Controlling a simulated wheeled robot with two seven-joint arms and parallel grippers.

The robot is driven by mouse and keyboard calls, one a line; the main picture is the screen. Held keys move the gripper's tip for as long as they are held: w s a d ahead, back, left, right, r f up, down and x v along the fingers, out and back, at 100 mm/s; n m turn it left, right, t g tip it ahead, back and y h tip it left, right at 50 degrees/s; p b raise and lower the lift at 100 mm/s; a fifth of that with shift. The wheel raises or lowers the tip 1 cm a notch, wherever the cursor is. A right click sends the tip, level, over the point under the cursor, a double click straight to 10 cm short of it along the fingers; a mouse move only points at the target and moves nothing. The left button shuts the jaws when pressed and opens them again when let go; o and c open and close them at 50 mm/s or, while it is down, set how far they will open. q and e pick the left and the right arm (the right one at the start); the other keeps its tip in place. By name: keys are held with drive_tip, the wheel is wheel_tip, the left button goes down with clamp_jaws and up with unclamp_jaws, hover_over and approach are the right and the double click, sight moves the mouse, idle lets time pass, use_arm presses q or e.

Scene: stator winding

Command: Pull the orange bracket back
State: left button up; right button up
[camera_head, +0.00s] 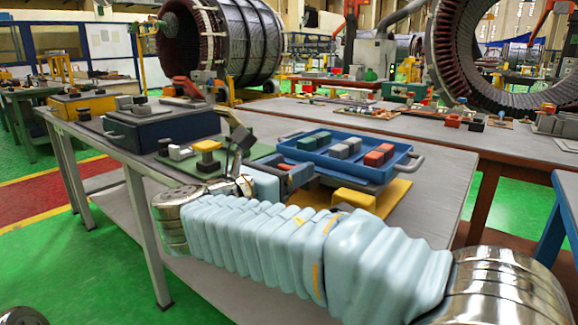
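My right arm enters from the lower right and bends back at the left. Its gripper (297,178) is a dark shape beside the tray's left front corner, left of the bracket. The fingertips are too small and overlapped to show whether they are open or whether they touch anything. My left gripper is not in view.
The blue tray (402,165) holds several green, grey and red blocks. A smaller yellow piece (208,147) stands on a green mat (262,150) at the left. A dark blue box (160,128) stands behind it. The grey tabletop right of the tray (446,180) is clear.

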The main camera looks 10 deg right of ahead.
drive_tip(key=shift+o, duration=0.8)
drive_tip(key=v, duration=1.3)
drive_tip(key=shift+s+a, duration=0.25)
drive_tip(key=shift+a, duration=0.05)
